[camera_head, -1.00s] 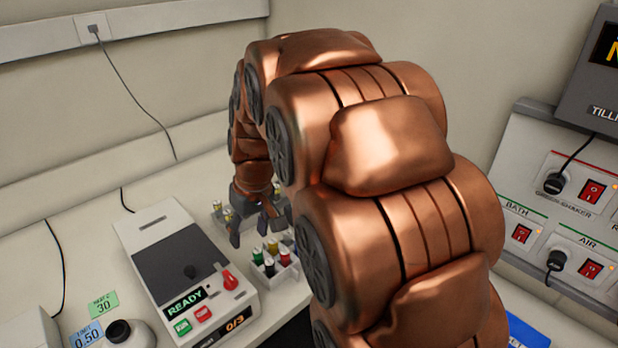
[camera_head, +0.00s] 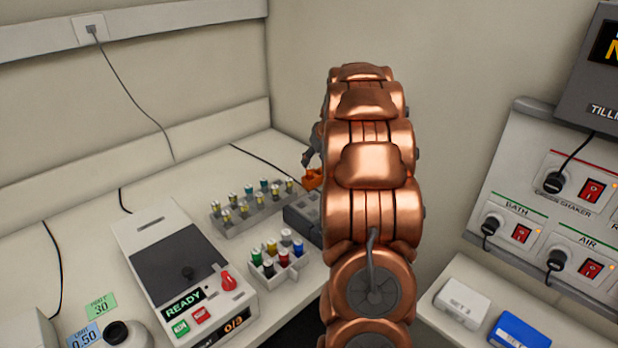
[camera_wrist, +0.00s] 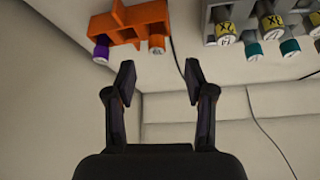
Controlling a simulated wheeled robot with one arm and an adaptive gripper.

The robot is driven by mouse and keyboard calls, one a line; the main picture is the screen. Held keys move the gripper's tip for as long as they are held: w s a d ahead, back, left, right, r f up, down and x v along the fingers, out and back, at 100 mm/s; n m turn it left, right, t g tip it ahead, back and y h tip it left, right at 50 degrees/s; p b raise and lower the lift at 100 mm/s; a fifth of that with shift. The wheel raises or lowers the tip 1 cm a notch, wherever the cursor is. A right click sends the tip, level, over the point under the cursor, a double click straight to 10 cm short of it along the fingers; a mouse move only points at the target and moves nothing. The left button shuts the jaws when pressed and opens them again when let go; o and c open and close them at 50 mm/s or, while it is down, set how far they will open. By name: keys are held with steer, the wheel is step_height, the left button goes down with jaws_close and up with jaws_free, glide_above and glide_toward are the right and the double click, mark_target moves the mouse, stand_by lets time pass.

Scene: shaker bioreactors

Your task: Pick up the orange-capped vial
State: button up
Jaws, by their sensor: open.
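An orange rack (camera_wrist: 128,28) shows at the top of the wrist view. It holds a purple-capped vial (camera_wrist: 101,50) and another vial (camera_wrist: 157,44) with a pale top and what looks like an orange cap side, hard to tell against the rack. My gripper (camera_wrist: 158,78) is open and empty, its fingers apart, with the rack beyond the fingertips. In the head view my gripper (camera_head: 307,160) is at the back of the bench, close to the orange rack (camera_head: 313,180); my arm hides part of both.
A grey rack (camera_head: 228,231) of yellow- and teal-capped vials stands left of the orange one. A grey block (camera_head: 303,215) and a small white rack (camera_head: 283,272) of coloured caps lie nearer. A machine reading READY (camera_head: 180,265) stands at left. A cable runs along the back.

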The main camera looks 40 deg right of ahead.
mark_target(310, 168)
steer(key=shift+d+p+x, duration=0.15)
steer(key=shift+p+x, duration=0.7)
steer(key=shift+x, duration=1)
steer(key=shift+d+p+x, duration=0.15)
steer(key=shift+p+x, duration=0.7)
steer(key=shift+x, duration=1)
steer(key=c, duration=0.9)
steer(key=shift+r, duration=0.2)
step_height(310, 168, up, 9)
steer(key=b, duration=0.3)
steer(key=shift+w+r, duration=0.1)
steer(key=shift+r, duration=0.3)
